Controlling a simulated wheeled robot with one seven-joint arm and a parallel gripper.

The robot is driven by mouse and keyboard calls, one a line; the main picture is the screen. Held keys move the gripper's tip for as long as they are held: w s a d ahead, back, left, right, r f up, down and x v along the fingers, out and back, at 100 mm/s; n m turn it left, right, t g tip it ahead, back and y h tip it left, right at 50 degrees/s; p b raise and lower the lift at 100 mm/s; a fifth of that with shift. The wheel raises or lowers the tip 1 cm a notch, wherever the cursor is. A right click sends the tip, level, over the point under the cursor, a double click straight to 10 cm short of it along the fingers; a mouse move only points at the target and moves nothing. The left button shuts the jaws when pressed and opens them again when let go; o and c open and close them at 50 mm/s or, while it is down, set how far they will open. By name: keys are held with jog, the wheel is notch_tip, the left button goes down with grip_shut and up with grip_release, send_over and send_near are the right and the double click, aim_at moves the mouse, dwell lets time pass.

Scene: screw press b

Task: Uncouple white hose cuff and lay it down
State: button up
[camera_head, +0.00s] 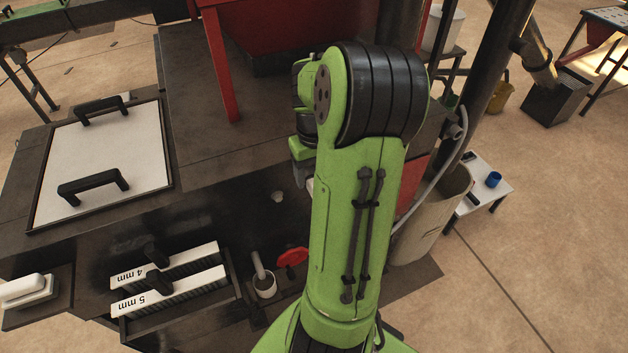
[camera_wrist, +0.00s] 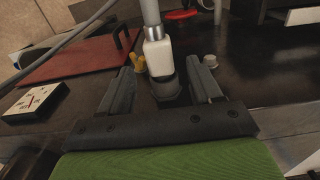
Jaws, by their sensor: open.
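In the wrist view the white hose cuff (camera_wrist: 158,56) stands nearly upright, with a metal ring and a grey hose (camera_wrist: 150,10) above it. Its lower end meets a dark round fitting (camera_wrist: 168,88) on the dark deck; I cannot tell how deep it sits. My gripper (camera_wrist: 162,67) is open, with one finger on each side of the cuff and fitting and visible gaps at both sides. In the head view my arm hides the cuff and most of the gripper.
A yellow part (camera_wrist: 138,62) is close by the left finger and a pale cap (camera_wrist: 210,60) by the right one. A red panel (camera_wrist: 75,57) with a dark handle lies left. A red handwheel (camera_head: 292,257) and a cup (camera_head: 264,288) stand on the deck.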

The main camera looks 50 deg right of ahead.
notch_tip(320, 180, down, 2)
jog(key=shift+a+f, duration=0.1)
jog(key=shift+f, duration=0.1)
grip_shut()
dwell(0.5)
